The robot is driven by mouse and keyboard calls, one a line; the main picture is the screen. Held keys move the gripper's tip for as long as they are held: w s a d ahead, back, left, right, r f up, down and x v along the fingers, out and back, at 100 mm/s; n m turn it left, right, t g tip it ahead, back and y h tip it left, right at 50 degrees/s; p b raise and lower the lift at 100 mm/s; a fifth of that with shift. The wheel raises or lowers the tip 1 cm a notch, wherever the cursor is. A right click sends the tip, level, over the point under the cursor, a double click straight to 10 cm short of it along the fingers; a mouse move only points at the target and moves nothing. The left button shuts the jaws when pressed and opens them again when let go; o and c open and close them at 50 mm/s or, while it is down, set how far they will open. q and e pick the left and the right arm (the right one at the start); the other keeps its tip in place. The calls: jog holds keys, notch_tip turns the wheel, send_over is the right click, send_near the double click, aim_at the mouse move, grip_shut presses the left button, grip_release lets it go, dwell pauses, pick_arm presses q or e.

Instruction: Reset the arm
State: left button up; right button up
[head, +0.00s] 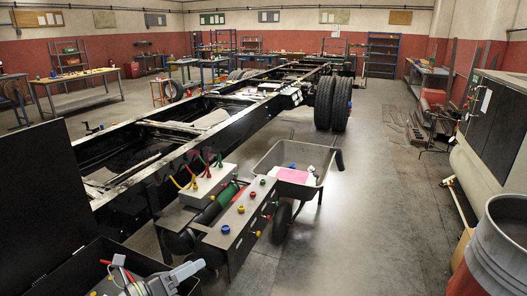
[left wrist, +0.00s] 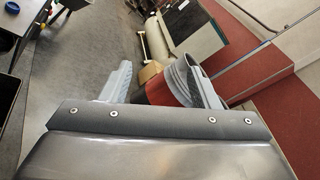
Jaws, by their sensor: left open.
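My left gripper (head: 168,279) shows at the bottom edge of the head view, low in front of the near end of the black truck chassis (head: 240,108). In the left wrist view its two grey fingers (left wrist: 162,88) stand wide apart with nothing held between them. Behind the fingers are a red-brown and grey drum and a red wall. My right gripper is in neither view.
A grey wheelbarrow (head: 322,158) with a pink item stands right of the chassis. A panel with coloured knobs (head: 240,222) is at the chassis's near end. A metal drum (head: 500,245) stands at right. The floor (head: 365,210) between is clear.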

pick_arm(q)
jog(key=s+a+r+n+t+y, duration=0.25)
jog(key=a+n+t+y, duration=0.25)
jog(key=n, duration=0.4)
jog(key=s+a+r+n+t+y, duration=0.2)
jog(key=a+r+n+t+y, duration=0.25)
jog(key=n, duration=0.35)
jog(key=s+a+f+n+g+y, duration=0.8)
jog(key=s+a+f+n+y, duration=0.25)
jog(key=n, duration=0.55)
jog(key=s+d+f+n+g+h, duration=0.2)
jog(key=s+d+f+g+h, duration=0.15)
jog(key=s+f+g, duration=0.35)
jog(key=s+d+f+n+g+h, duration=0.25)
jog(key=s+d+f, duration=0.2)
jog(key=s, duration=0.55)
notch_tip(320, 180, down, 28)
jog(key=a+g+b, duration=0.2)
jog(key=b, duration=0.2)
jog(key=s+f+b, duration=0.1)
jog(key=s+f, duration=0.6)
jog(key=f, duration=0.3)
jog(key=s+d+f+g+h+b, duration=0.1)
jog(key=s+f+b, duration=0.1)
jog(key=s+f, duration=0.6)
notch_tip(320, 180, down, 2)
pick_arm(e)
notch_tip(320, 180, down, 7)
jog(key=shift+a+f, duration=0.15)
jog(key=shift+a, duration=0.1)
